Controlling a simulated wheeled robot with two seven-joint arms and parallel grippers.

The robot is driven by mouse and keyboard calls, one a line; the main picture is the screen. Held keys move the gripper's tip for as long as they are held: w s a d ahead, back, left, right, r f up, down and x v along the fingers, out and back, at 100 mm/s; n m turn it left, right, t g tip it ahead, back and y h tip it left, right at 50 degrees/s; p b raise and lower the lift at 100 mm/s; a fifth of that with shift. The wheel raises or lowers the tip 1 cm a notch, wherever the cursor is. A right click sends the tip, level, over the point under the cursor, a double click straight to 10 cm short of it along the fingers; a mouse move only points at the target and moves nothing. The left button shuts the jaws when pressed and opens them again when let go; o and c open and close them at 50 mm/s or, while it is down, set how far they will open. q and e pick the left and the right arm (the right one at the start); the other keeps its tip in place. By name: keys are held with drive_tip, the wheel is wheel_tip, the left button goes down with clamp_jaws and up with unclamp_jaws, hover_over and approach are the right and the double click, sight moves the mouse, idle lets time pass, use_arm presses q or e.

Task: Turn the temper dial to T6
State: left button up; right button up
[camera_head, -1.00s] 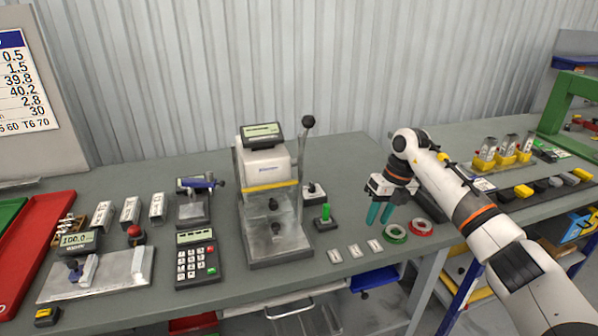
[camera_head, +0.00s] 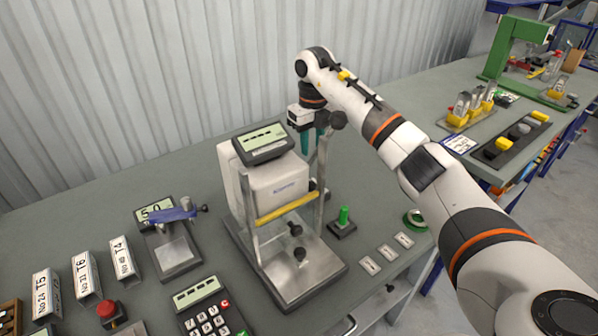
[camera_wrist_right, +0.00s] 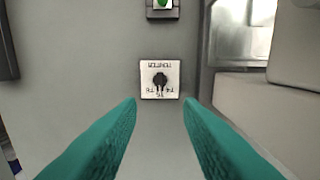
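The temper dial (camera_wrist_right: 160,80) is a dark knob on a small pale plate with upside-down lettering. It sits in the middle of the right wrist view; its exact setting is too small to tell. In the head view it is mostly hidden behind the press frame and lever. My right gripper (camera_head: 313,138) hangs pointing down behind the press lever. In the right wrist view its two teal fingers (camera_wrist_right: 160,103) are open and empty, their tips on either side of the dial's near edge, apart from it. My left gripper is out of view.
The press (camera_head: 275,185) with its upright lever (camera_head: 322,165) stands close beside the dial. A green button box (camera_head: 343,222) is just in front; it also shows in the wrist view (camera_wrist_right: 163,5). A keypad (camera_head: 207,308) and labelled blocks (camera_head: 85,277) lie to the left.

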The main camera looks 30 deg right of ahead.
drive_tip(key=p, duration=0.1)
hover_over(311, 181)
drive_tip(key=f, duration=0.4)
drive_tip(key=shift+s+f, duration=0.3)
drive_tip(key=f, duration=0.2)
drive_tip(key=f+p, duration=0.1)
drive_tip(key=f, duration=0.2)
drive_tip(key=shift+w+f, duration=0.2)
drive_tip(key=shift+f, duration=0.55)
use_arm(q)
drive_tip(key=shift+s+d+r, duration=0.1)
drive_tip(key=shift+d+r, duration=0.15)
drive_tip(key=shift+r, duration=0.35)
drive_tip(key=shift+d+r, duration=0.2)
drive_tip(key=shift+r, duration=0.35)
use_arm(e)
drive_tip(key=shift+f, duration=0.1)
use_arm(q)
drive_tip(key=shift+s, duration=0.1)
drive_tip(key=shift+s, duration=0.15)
use_arm(e)
clamp_jaws()
